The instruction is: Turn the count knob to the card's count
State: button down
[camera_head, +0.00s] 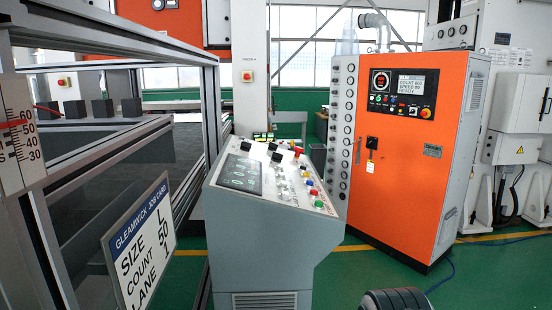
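The job card (142,249) is a white sign with a blue header at the lower left, tilted in the picture. It reads SIZE L, COUNT 50, LANE 1. A grey control console (262,235) stands in the middle. Its sloped top has a dark panel with green readouts (240,173), too small to read. Black knobs (245,145) sit along its upper edge, and small coloured buttons (318,203) run down its right side. I cannot tell which knob is the count knob or how it is set. My gripper is not in view.
An orange cabinet (405,180) stands right of the console; its small screen (411,85) seems to read COUNT 000, SPEED 00, READY. A metal frame (212,115) borders the left. A scale with a red pointer (15,124) is at far left. Green floor (345,280) is open in front of the cabinet.

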aim_at(277, 158)
jog(key=z, duration=0.3)
jog(key=i, duration=0.75)
jog(key=z, duration=0.8)
